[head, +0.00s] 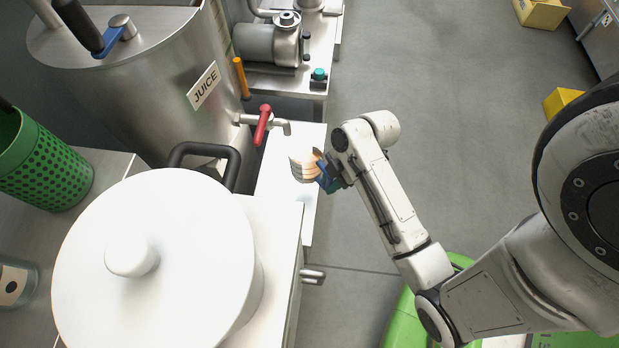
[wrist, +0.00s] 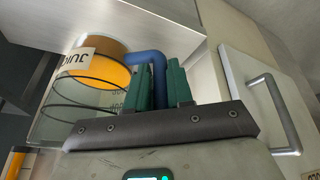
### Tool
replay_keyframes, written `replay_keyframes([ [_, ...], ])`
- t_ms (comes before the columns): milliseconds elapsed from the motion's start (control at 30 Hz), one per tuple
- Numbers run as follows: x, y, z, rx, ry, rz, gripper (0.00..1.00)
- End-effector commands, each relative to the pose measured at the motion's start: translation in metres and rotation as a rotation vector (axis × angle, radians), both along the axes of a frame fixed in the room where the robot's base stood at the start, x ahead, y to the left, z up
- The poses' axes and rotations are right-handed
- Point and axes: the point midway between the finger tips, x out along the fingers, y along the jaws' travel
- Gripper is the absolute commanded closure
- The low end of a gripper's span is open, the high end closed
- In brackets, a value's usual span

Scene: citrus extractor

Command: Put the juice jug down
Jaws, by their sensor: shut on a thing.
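The juice jug (head: 301,168) is a clear vessel with dark rings, orange juice, a pale label and a blue handle. It also shows in the wrist view (wrist: 75,115), at the left, with part of its label cut off. My gripper (head: 332,176) is shut on the blue handle; its green fingers (wrist: 160,88) stand on either side of it in the wrist view. In the head view the jug is over the pale shelf (head: 308,222) below the red-handled tap (head: 264,124). I cannot tell whether its base touches the shelf.
The steel tank (head: 150,95) marked JUICE stands behind the jug. A large white-lidded pot (head: 190,270) is at the front left. A green perforated bin (head: 42,165) is at the far left. A pump (head: 270,42) stands at the back. Grey floor (head: 430,90) is open to the right.

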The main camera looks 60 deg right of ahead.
Motion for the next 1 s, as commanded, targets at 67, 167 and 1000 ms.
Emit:
replay_keyframes([
  [67, 0.018, -0.003, -0.014, -0.001, -0.002, -0.001, 1.0],
  [167, 0.031, -0.004, -0.032, -0.001, -0.001, -0.002, 1.0],
  [1000, 0.06, -0.008, -0.094, -0.002, -0.001, -0.002, 1.0],
])
